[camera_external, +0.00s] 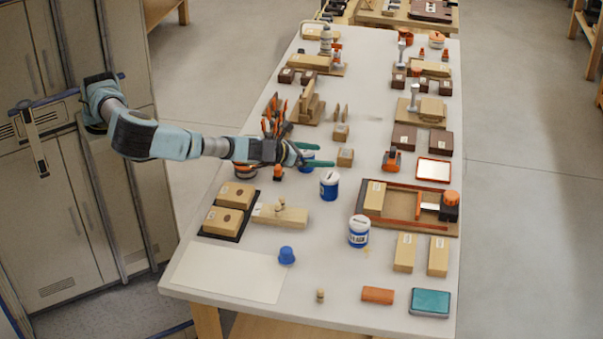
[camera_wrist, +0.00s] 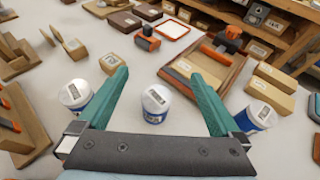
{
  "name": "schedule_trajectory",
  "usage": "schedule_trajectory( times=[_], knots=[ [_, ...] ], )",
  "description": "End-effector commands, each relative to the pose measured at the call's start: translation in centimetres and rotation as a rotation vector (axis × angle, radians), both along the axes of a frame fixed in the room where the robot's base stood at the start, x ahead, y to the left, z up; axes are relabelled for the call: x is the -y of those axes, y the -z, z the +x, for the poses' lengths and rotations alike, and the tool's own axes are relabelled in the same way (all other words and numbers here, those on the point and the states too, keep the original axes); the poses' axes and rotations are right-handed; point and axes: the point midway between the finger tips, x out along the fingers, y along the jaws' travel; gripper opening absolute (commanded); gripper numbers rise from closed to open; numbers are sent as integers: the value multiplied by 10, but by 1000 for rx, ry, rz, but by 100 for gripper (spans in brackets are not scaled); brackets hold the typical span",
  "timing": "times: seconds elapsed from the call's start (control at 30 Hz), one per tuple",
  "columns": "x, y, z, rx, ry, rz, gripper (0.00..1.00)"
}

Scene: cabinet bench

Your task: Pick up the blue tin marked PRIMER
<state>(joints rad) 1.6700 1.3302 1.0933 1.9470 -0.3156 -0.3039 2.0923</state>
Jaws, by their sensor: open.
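Three blue tins with white lids stand upright on the bench; their lettering is too small to read, so I cannot tell which says PRIMER. One tin (camera_external: 329,185) stands just in front of my gripper in the external view and shows between my fingers as the middle tin (camera_wrist: 155,104) in the wrist view. A second tin (camera_external: 359,231) is nearer the front, at right in the wrist view (camera_wrist: 256,116). The third tin (camera_external: 308,155) is partly hidden by my fingers, outside the left finger in the wrist view (camera_wrist: 75,95). My gripper (camera_external: 327,156) is open and empty, its green fingers above the bench.
An orange-edged wooden frame (camera_external: 402,218) lies right of the tins. A small wooden block (camera_external: 345,157) stands close to my fingertips. The bench middle has free room.

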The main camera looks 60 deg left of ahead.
Motion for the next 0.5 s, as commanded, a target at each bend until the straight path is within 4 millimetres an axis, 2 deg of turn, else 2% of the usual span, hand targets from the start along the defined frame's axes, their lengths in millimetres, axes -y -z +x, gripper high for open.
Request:
schedule_trajectory(
  times=[0.03, 0.27, 0.5],
  knots=[
    [0, 10, 0, 0, 1, 2, 100],
    [0, 40, 0, -1, 0, 2, 100],
    [0, 86, 0, 0, 2, 1, 100]
  ],
)
